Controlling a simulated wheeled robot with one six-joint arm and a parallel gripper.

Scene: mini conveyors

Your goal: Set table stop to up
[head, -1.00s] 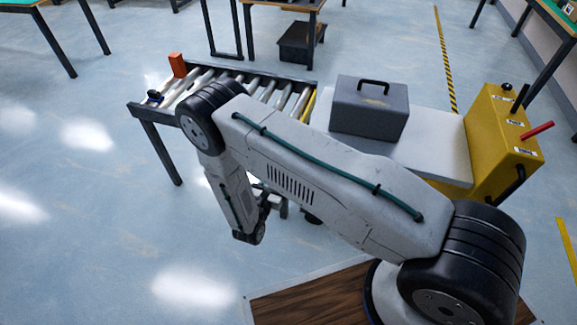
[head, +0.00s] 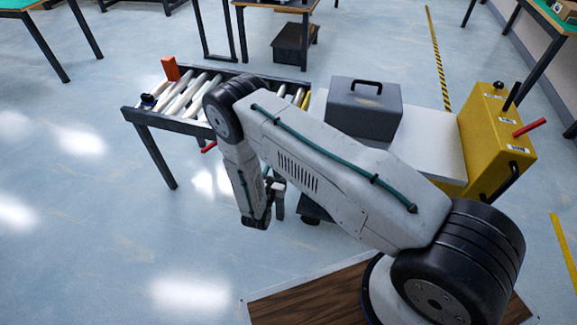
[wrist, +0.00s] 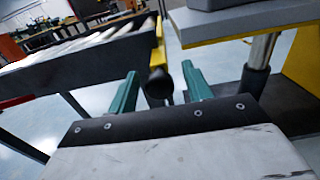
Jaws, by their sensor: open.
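The roller table (head: 150,117) stands at the left of the head view, with pale rollers and a dark frame. At its right end is a yellow stop piece (wrist: 158,42), seen in the wrist view with a round black knob (wrist: 159,86) below it. In the head view only a bit of yellow (head: 304,99) shows beside my arm. My gripper (wrist: 160,90) is open, with its green fingers on either side of the knob in the picture. I cannot tell how far ahead the knob is. The gripper also shows in the head view (head: 276,200), low in front of the table.
A grey case (head: 362,108) sits on a pale lift table (head: 430,135), right of the roller table. A yellow control box (head: 492,140) with a red lever (head: 532,128) is at the right. An orange block (head: 170,68) stands on the roller table. A red handle (head: 209,147) shows below its frame.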

